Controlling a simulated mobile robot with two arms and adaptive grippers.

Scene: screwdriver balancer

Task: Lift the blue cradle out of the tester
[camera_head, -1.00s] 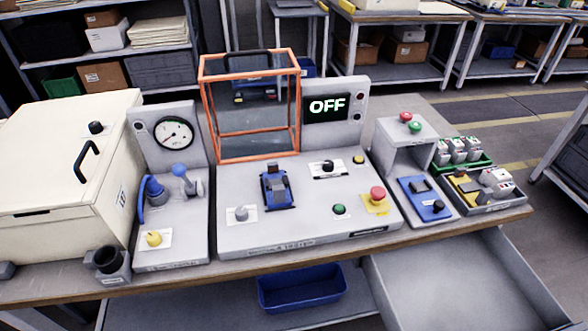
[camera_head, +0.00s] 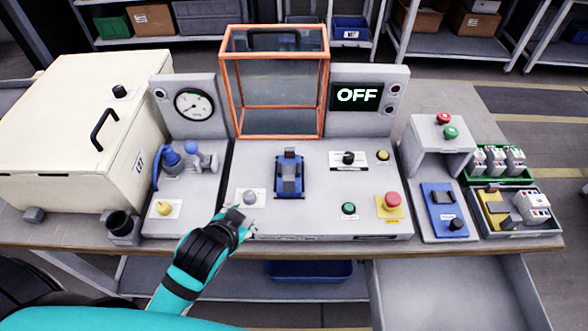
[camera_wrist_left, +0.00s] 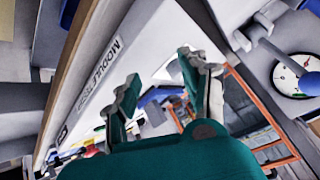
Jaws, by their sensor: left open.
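The blue cradle (camera_head: 289,182) sits upright on the grey tester (camera_head: 330,210), holding a dark grey part. In the left wrist view a blue shape (camera_wrist_left: 158,97), probably the cradle, is partly hidden behind the fingers. My left gripper (camera_head: 243,221) is open and empty over the tester's front left edge, by the grey knob. It is to the left and in front of the cradle, not touching it. Its spread fingers also show in the left wrist view (camera_wrist_left: 160,70). My right gripper is not in view.
The orange-framed clear guard (camera_head: 274,80) stands behind the cradle. The display (camera_head: 357,96) reads OFF. A red button (camera_head: 391,200) is at the right of the panel. The gauge station (camera_head: 194,105) is at left; an open drawer (camera_head: 450,290) sticks out below right.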

